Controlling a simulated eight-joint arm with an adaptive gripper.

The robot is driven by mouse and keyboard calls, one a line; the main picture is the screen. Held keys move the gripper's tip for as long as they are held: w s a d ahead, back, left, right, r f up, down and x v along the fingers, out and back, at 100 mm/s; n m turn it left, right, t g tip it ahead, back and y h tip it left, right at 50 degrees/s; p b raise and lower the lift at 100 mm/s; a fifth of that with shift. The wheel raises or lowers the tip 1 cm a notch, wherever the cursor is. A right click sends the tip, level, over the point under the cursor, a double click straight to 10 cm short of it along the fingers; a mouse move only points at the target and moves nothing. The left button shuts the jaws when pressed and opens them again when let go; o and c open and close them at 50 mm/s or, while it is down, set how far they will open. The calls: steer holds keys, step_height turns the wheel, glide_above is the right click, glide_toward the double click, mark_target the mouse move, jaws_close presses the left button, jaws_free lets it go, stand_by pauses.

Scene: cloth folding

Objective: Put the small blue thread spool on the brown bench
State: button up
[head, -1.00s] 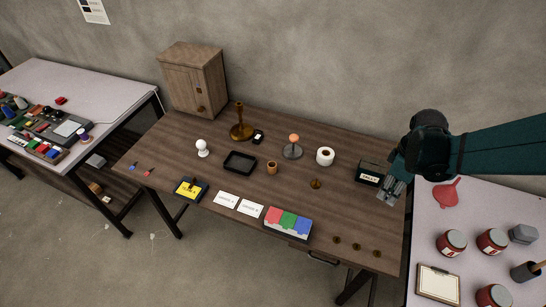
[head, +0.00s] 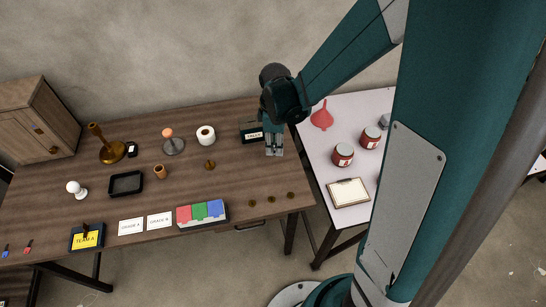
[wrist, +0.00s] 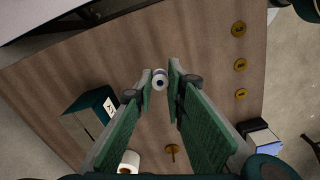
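The small blue thread spool (wrist: 160,80) shows in the wrist view as a pale round end with a dark hole and a little blue. It sits between the two green fingertips of my gripper (wrist: 160,76), which close on it from both sides. In the head view my gripper (head: 274,152) points down at the right end of the brown bench (head: 230,180), beside the black labelled box (head: 252,132). The spool cannot be made out in the head view. How high it is above the bench top is hard to tell.
Three brass discs (head: 271,199) lie along the bench's front right edge. A white roll (head: 206,135), a brass knob (head: 209,165) and a colored block box (head: 201,213) are to the left. A white table (head: 322,155) with red jars adjoins on the right. Bare wood lies between.

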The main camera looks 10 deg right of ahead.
mark_target(275, 162)
steer(key=shift+f, duration=1)
steer(key=shift+f, duration=0.1)
steer(key=shift+f+b, duration=0.5)
steer(key=shift+f, duration=1.5)
steer(key=shift+f, duration=0.2)
steer(key=o, duration=0.6)
steer(key=shift+r, duration=0.3)
step_height(275, 162, up, 12)
steer(key=p, duration=0.2)
